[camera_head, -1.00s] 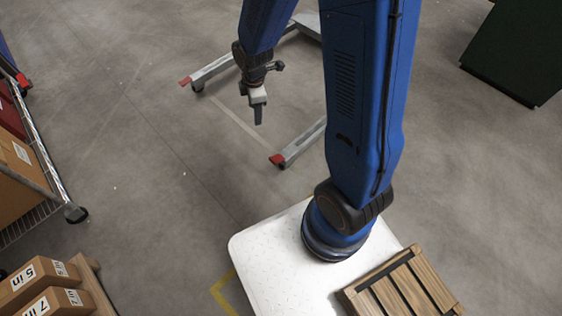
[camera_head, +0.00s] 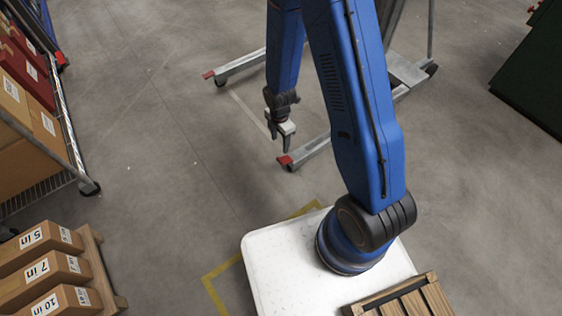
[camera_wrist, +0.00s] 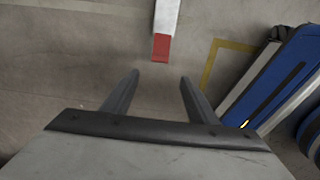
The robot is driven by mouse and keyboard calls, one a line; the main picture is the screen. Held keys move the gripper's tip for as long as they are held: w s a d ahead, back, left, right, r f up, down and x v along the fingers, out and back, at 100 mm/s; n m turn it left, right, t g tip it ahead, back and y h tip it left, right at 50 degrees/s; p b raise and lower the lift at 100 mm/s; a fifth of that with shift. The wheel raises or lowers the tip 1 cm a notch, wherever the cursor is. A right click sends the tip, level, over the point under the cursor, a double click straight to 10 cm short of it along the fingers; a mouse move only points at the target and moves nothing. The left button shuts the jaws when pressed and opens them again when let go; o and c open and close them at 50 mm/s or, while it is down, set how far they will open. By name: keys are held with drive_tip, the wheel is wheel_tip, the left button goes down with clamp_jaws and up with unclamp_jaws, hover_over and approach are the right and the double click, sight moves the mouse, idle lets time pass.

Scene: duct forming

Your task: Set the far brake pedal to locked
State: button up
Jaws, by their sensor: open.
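A grey stand has two legs with red brake pedals at their ends. The far pedal (camera_head: 208,75) is at the upper left of the head view, on the far leg (camera_head: 240,64). The near pedal (camera_head: 285,160) is on the near leg (camera_head: 312,149). My gripper (camera_head: 280,138) is open and empty, pointing down just above and behind the near pedal in the picture; the far pedal is well to its upper left. In the wrist view a red pedal (camera_wrist: 161,47) shows beyond my open fingers (camera_wrist: 160,77); it looks like the near one. Pedal settings cannot be read.
A wire rack (camera_head: 74,150) with boxes stands at the left. Labelled cartons (camera_head: 45,270) sit on a pallet at lower left. A dark green block (camera_head: 535,75) is at upper right. Yellow floor tape (camera_head: 213,290) runs beside my base. Floor left of the legs is clear.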

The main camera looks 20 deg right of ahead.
sight(280, 160)
wheel_tip(280, 160, down, 16)
drive_tip(key=shift+r, duration=0.1)
idle(0.8)
clamp_jaws()
